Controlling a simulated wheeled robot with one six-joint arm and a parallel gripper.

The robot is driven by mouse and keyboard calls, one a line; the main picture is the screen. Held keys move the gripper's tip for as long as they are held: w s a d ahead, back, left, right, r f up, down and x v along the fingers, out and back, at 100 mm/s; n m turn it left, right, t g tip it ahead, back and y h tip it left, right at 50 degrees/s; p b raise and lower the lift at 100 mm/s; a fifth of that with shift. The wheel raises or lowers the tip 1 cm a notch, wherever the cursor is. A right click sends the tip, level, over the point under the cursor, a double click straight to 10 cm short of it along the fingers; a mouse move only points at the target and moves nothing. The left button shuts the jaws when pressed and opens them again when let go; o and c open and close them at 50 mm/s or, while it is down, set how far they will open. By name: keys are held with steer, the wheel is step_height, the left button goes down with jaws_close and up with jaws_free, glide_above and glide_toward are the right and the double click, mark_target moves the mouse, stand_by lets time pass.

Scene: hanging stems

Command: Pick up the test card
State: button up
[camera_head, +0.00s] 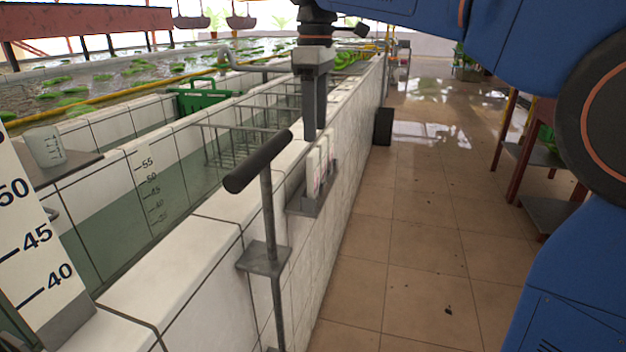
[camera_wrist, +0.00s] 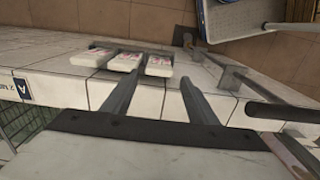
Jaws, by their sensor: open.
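Several white cards with red markings (camera_head: 317,168) stand in a small grey holder (camera_head: 306,208) on the side of the white tiled wall. In the wrist view three white card tops show side by side: a left one (camera_wrist: 92,57), a middle one (camera_wrist: 124,62) and a right one (camera_wrist: 159,66). I cannot tell which one the task means. My gripper (camera_head: 315,134) points down just above the cards, its two fingers apart and empty. In the wrist view the gripper (camera_wrist: 160,79) has its fingertips near the middle and right cards; contact cannot be told.
A dark-handled lever (camera_head: 258,162) stands on the wall, nearer than the holder. Behind the wall are a water tank with wire racks (camera_head: 240,145), a green crate (camera_head: 200,97) and a beaker (camera_head: 45,147). The tiled floor (camera_head: 400,230) at right is mostly clear; a shelf (camera_head: 545,155) stands beyond.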

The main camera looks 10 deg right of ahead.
mark_target(313, 152)
steer(key=shift+w+a+f, duration=0.1)
steer(key=shift+a+f, duration=0.05)
steer(key=shift+f, duration=1.8)
steer(key=shift+w+a+f, duration=0.1)
steer(key=shift+f, duration=1.8)
steer(key=c, duration=0.8)
